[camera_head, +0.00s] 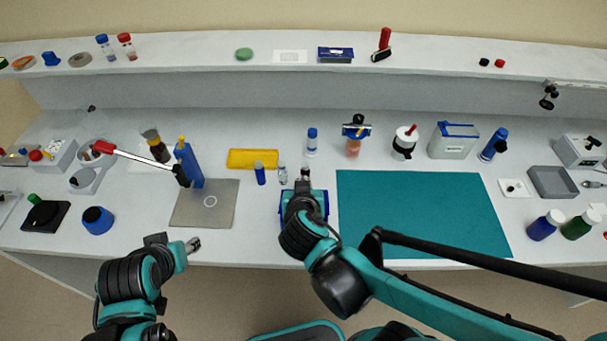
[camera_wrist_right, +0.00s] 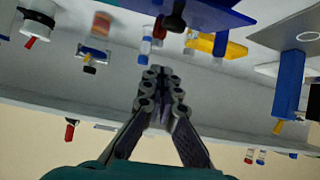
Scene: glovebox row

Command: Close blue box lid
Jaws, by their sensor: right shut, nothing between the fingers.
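The blue box (camera_head: 325,206) stands at the front of the bench, left of the teal mat. My right gripper (camera_head: 303,184) and wrist are over it and hide most of it, so I cannot tell how its lid sits. In the right wrist view a blue panel (camera_wrist_right: 222,14), likely part of the box, shows at the top edge beside a dark knob. The right gripper (camera_wrist_right: 157,75) is shut and empty, its fingertips just short of that panel in the picture. My left gripper (camera_head: 192,245) is off the bench front, away from the box; its jaw opening is unclear.
A teal mat (camera_head: 420,212) lies right of the box, a grey plate (camera_head: 205,204) left. Behind stand a small blue bottle (camera_head: 260,173), a clear vial (camera_head: 282,174) and a yellow tray (camera_head: 252,159). The mat is clear.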

